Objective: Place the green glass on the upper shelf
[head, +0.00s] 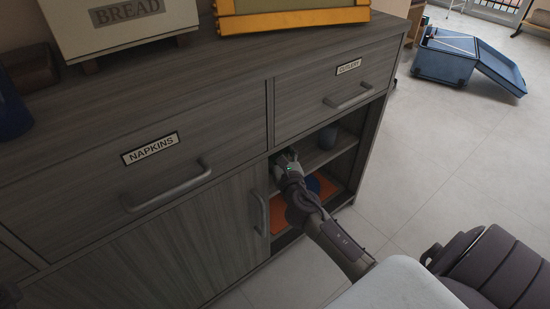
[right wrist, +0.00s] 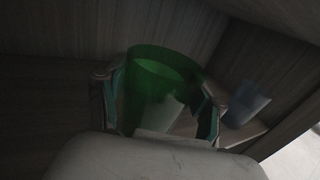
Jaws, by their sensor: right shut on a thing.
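The green glass (right wrist: 160,85) shows in the right wrist view as a translucent green cup. My right gripper (right wrist: 160,92) is shut on it, with a finger on each side. In the head view my right gripper (head: 286,160) reaches into the open part of the grey cabinet, at the upper shelf (head: 318,158). The glass is hidden there behind the gripper and cabinet. I cannot tell whether its base touches the shelf. My left gripper is not in view.
A blue-grey cup (head: 328,137) stands on the upper shelf to the right; it also shows in the right wrist view (right wrist: 246,105). An orange item (head: 325,186) and a blue round item (head: 312,185) lie below. The cutlery drawer (head: 330,95) is closed above.

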